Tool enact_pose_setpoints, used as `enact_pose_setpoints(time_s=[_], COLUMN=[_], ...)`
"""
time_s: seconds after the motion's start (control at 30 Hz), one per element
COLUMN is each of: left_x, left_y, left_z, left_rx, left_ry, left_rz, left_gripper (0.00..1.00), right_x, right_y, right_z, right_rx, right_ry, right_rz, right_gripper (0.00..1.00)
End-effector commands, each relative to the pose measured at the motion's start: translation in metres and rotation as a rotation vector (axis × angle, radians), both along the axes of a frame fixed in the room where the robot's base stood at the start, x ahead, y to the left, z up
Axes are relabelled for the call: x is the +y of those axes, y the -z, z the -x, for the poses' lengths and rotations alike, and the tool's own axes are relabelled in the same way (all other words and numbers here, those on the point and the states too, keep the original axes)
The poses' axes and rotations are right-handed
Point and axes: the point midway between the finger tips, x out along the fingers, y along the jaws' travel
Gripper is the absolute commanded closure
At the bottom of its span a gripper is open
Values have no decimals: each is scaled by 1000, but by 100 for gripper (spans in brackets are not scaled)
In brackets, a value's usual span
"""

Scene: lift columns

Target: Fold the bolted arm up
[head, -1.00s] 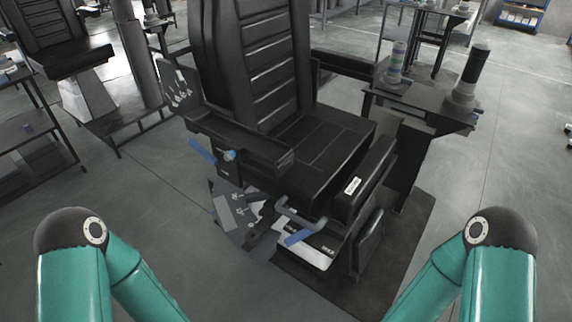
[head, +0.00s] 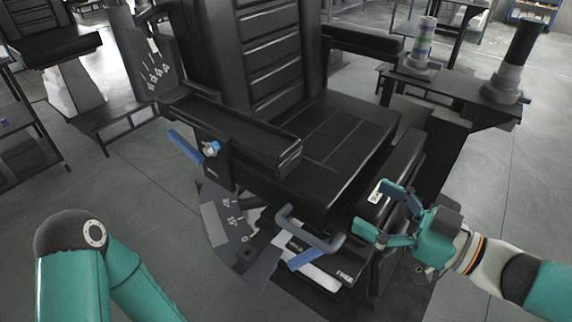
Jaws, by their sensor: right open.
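A black reclining chair (head: 330,140) stands in the middle on a dark base. Its armrest on the left (head: 240,128) lies roughly level, with a blue lever (head: 185,146) and a round silver-and-blue bolt or knob (head: 211,147) at its side. The other armrest (head: 362,42), at the back right, also lies roughly level. My right gripper (head: 374,210) is open and empty, in front of the padded leg rest on the chair's front right, well right of the bolt. My left gripper is out of view; only my left arm's links show at the lower left.
A grey bar handle (head: 310,232) and a blue pedal or lever (head: 307,259) sit low at the chair's front. A side console (head: 455,95) with upright cylinders stands at the right. Another chair (head: 45,50) is at the back left.

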Motion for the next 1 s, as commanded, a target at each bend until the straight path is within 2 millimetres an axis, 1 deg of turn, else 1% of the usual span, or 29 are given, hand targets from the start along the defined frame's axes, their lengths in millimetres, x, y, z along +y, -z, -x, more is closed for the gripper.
enact_pose_setpoints(time_s=[0.1,0.27,0.7,0.83,1.0], left_x=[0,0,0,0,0], left_y=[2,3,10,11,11], left_z=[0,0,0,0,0], left_rx=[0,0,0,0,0], left_ry=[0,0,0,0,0], left_rz=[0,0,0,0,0], left_gripper=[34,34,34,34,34], right_x=[7,27,104,123,137], right_y=[-3,-2,-1,-1,-2], right_z=[1,-12,-68,-81,-92], right_rx=[-13,-13,-11,-10,-11], right_ry=[-20,-28,-31,-30,-27], right_rz=[7,7,8,8,8], right_gripper=[8,8,8,8,8])
